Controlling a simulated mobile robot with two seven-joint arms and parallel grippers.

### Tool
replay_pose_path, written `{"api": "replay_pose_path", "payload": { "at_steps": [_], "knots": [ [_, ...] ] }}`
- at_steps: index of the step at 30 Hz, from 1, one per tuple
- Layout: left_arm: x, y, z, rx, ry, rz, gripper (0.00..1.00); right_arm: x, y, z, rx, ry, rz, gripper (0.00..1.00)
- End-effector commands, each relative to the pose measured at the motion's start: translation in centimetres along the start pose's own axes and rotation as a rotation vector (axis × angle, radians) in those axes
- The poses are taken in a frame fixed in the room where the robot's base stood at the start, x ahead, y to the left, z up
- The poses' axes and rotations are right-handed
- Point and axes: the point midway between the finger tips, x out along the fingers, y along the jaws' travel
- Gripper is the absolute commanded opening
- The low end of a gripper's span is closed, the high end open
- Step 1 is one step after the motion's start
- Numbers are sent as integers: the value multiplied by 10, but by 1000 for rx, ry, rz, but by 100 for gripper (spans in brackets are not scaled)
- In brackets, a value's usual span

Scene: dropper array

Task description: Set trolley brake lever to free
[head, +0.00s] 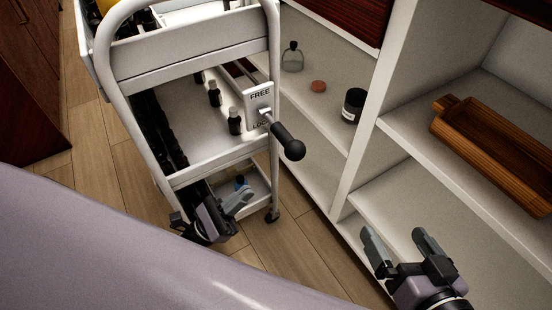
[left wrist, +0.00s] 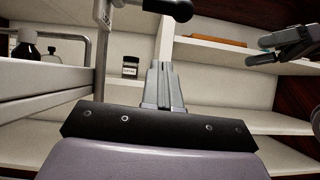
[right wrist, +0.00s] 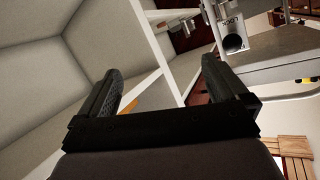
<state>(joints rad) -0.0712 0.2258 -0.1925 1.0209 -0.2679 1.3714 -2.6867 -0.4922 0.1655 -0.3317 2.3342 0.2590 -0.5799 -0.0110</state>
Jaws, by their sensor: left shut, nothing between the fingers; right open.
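The white trolley (head: 185,60) stands at the left of the shelves in the head view. Its side carries a white brake plate (head: 258,97) marked FREE at the top, with a partly hidden LOCK label below. The brake lever (head: 288,142) has a black knob and points out and down to the right, by the lower label. The knob also shows at the top of the left wrist view (left wrist: 172,9). My left gripper (head: 245,195) is shut and empty, below the lever at the lower trolley tier. My right gripper (head: 395,238) is open and empty before the shelves.
Small dark bottles (head: 235,121) stand on the trolley tier. The white shelf unit (head: 345,190) at right holds a dark jar (head: 353,105), a glass bottle (head: 292,57), a reddish disc (head: 319,86) and a wooden tray (head: 490,160). Wood floor (head: 290,250) shows between trolley and shelves.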

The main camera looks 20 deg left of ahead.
Motion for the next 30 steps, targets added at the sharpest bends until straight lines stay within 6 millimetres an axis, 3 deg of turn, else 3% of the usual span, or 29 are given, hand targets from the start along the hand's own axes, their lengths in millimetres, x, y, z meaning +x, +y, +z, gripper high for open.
{"api": "replay_pose_path", "payload": {
  "at_steps": [15, 21, 30],
  "knots": [
    [102, 0, 3, -2, -4, -1, 0, 2, -5, -2, 38, -23, -17, 100],
    [117, 0, 22, -4, 0, -1, 0, 5, -9, -4, 72, -42, -33, 100],
    [124, 0, 29, -6, 1, 1, 0, 6, -10, -4, 79, -46, -35, 100]
  ]
}}
